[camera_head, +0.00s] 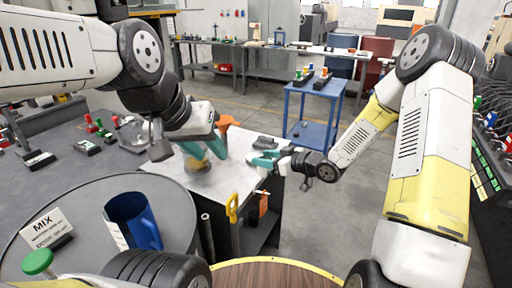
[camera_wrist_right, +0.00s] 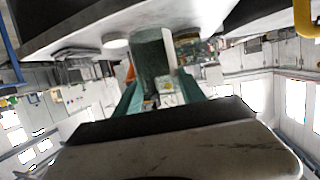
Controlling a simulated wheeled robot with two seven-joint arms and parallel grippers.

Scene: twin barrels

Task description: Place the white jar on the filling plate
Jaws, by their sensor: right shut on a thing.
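My right gripper (camera_head: 262,158) reaches in from the right at the right edge of the white-topped bench. In the right wrist view its teal fingers (camera_wrist_right: 158,98) are shut on a pale grey-green cylinder (camera_wrist_right: 150,52), apparently the jar; its white colour is not clear. In the head view the fingers mostly hide this held thing. My left gripper (camera_head: 205,148) points down over the bench, its teal fingers on either side of a small yellowish object (camera_head: 197,163); whether they grip it is unclear. Below is a round grey base (camera_head: 199,172), possibly the filling plate.
A blue container (camera_head: 134,220) and a "MIX" card (camera_head: 46,229) stand on the round grey top at the left. An orange funnel-like thing (camera_head: 225,121) and a dark device (camera_head: 266,142) are on the bench. A blue cart (camera_head: 313,105) stands beyond open floor.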

